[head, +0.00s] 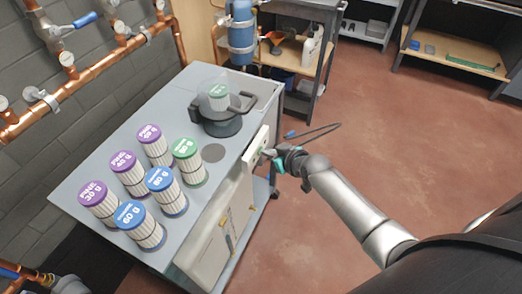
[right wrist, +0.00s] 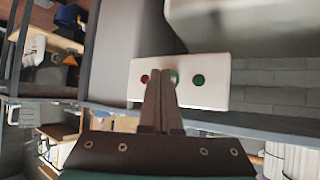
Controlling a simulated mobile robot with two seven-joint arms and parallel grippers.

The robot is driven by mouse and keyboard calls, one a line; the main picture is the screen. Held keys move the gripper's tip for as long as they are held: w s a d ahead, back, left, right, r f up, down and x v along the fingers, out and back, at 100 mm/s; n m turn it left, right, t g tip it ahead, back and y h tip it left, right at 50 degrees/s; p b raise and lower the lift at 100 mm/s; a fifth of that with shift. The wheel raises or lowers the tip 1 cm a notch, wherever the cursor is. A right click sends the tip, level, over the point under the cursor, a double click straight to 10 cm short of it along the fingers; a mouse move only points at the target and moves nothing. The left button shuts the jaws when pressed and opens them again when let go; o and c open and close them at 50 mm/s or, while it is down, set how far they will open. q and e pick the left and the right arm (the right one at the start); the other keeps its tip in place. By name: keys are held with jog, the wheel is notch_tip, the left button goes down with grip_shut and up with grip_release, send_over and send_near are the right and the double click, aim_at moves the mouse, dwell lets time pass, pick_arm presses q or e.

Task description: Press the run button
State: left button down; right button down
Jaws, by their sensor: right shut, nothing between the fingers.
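A white control box (head: 253,158) is fixed to the front side of the grey cart. In the right wrist view the box (right wrist: 217,96) has a red button (right wrist: 145,78), a middle green button (right wrist: 174,77) and another green button (right wrist: 198,81). No label is readable, so I cannot tell which is the run button. My right gripper (head: 268,153) is shut and empty, its tips at the box face. In the right wrist view its fingers (right wrist: 162,76) partly cover the middle green button; I cannot tell whether they touch it. My left gripper is not in view.
The cart top (head: 97,165) carries several purple-, blue- and green-topped filter cartridges and a dark housing (head: 222,120) with a handle. Copper pipes (head: 85,70) run along the wall. A shelf unit (head: 300,60) stands behind. Red floor (head: 400,140) at right is open.

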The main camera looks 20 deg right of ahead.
jog(key=shift+w+a, duration=0.1)
dwell(0.5)
jog(key=shift+s+d, duration=0.55)
jog(key=shift+s, duration=0.05)
jog(key=shift+s, duration=0.1)
jog(key=shift+s+d+p, duration=0.5)
jog(key=shift+s+d, duration=1.1)
jog(key=shift+s, duration=0.25)
